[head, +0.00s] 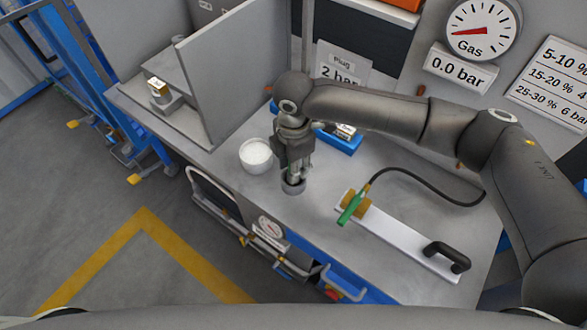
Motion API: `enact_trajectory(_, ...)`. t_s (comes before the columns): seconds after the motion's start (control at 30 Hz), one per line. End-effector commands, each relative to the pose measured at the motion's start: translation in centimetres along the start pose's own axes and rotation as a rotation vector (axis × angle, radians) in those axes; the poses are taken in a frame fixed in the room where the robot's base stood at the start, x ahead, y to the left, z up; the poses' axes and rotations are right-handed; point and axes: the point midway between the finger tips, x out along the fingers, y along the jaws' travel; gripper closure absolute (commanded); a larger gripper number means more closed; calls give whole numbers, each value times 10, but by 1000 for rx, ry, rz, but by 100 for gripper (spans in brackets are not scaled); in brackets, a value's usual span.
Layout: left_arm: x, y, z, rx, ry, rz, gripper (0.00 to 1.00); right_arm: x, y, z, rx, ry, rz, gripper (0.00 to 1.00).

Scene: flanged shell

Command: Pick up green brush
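My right gripper (297,168) points down over a small grey cup (292,187) on the bench. A thin bit of green shows between or beside its fingers, just above the cup; it may be the green brush, but it is mostly hidden. I cannot tell whether the fingers are closed on it. A separate green handle-like piece (351,208) with a black hose lies at the left end of a white board, to the right of the cup. My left gripper is not in view.
A white bowl (256,156) of pale material stands left of the cup. A blue tray (341,141) lies behind my gripper. The white board (400,240) carries a black handle (447,257). A grey upright panel (225,75) stands at left; a gauge (482,29) hangs behind.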

Motion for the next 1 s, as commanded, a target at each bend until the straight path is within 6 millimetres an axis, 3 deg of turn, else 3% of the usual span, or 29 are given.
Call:
enact_trajectory(0.03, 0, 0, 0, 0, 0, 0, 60, 0, 0, 0, 0, 0, 0, 78)
enact_trajectory(0.2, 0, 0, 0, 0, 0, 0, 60, 0, 0, 0, 0, 0, 0, 100)
enact_trajectory(0.63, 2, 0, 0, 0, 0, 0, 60, -8, 1, 0, 0, 1, 3, 100)
enact_trajectory(0.83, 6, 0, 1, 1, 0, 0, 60, -33, 0, 0, -1, 1, 3, 100)
enact_trajectory(1.0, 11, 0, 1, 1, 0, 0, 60, -54, -20, -3, -3, 1, 3, 100)
